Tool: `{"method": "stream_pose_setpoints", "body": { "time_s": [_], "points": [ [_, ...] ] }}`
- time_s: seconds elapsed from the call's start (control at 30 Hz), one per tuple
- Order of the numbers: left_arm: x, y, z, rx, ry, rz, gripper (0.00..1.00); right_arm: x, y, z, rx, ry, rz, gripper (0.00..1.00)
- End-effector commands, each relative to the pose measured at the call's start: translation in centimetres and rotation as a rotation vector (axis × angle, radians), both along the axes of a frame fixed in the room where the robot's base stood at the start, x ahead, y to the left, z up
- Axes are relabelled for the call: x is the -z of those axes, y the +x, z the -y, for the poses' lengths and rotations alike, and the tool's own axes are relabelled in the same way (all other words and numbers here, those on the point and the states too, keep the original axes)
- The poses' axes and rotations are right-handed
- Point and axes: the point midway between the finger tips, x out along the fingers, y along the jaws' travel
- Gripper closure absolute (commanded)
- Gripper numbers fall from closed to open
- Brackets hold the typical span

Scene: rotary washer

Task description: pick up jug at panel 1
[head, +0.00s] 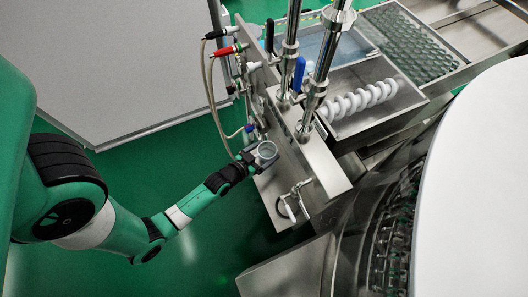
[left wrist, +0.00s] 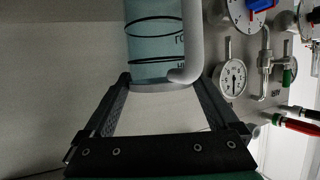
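The jug (head: 266,152) is a small clear round vessel at the steel panel (head: 285,165) in the head view, seen from above at the end of my left arm. In the left wrist view the jug (left wrist: 152,45) is pale teal with black bands and lettering, and a thick grey handle (left wrist: 194,40) on its right. My left gripper (head: 250,158) has its fingers apart, one each side of the jug's near end in the left wrist view (left wrist: 160,84). I cannot tell whether the fingertips touch it. My right gripper is out of view.
A gauge (left wrist: 231,78) and small taps stand right of the jug in the left wrist view. Steel posts (head: 315,85), a tray with a white spiral (head: 362,98) and a large round machine (head: 480,180) lie to the right. Green floor (head: 220,240) is clear below.

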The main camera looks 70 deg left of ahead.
Motion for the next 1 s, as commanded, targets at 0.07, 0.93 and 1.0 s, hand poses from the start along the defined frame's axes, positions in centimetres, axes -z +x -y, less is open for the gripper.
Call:
{"method": "stream_pose_setpoints", "body": {
  "time_s": [0.07,0.93,1.0],
  "points": [
    [0.0,0.0,0.0,0.0,0.0,0.0,0.23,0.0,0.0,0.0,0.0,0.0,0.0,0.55],
    [-1.6,0.0,0.0,0.0,0.0,0.002,1.0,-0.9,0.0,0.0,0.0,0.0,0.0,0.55],
    [-2.8,0.0,0.0,-0.001,-0.001,0.003,1.0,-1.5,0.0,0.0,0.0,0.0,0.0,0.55]
  ]
}}
